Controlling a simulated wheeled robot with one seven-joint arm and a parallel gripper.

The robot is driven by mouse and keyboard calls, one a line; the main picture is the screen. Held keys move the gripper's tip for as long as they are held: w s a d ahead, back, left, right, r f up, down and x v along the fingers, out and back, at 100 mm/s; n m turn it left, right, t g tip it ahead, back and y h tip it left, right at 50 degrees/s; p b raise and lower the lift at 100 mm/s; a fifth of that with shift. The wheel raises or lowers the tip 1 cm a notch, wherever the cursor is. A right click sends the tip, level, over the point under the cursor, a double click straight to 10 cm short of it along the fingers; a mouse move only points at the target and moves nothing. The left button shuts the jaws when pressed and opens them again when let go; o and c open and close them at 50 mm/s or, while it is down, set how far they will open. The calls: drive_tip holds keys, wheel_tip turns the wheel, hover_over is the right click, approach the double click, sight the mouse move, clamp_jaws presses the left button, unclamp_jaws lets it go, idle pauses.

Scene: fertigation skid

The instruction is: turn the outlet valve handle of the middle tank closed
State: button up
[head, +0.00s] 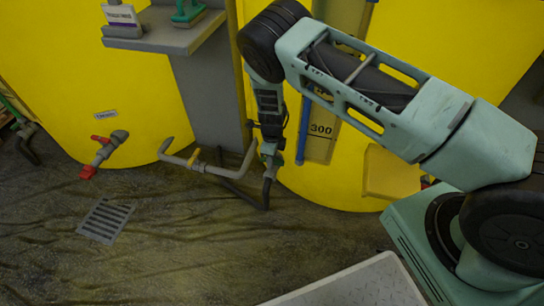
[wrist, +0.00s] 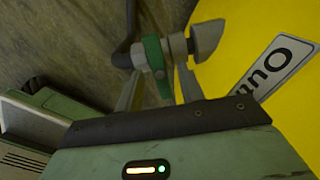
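My gripper (head: 269,150) is low in front of the right-hand yellow tank (head: 330,165) in the head view. In the wrist view my gripper (wrist: 158,80) has its two fingers apart, one on each side of a green valve handle (wrist: 155,58). I see gaps between the fingers and the handle; contact cannot be told. The handle sits on a grey valve body (wrist: 178,46), beside the yellow tank wall and a white label (wrist: 272,65). In the head view my arm covers most of this valve. Which tank is the middle one is unclear.
A red-handled valve (head: 97,158) is on the left yellow tank (head: 90,75). A grey shelf (head: 178,38) holds containers. A drain grate (head: 106,220) lies in the open floor.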

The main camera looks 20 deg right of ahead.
wheel_tip(320, 180, up, 17)
drive_tip(key=p, duration=0.5)
drive_tip(key=shift+r, duration=0.1)
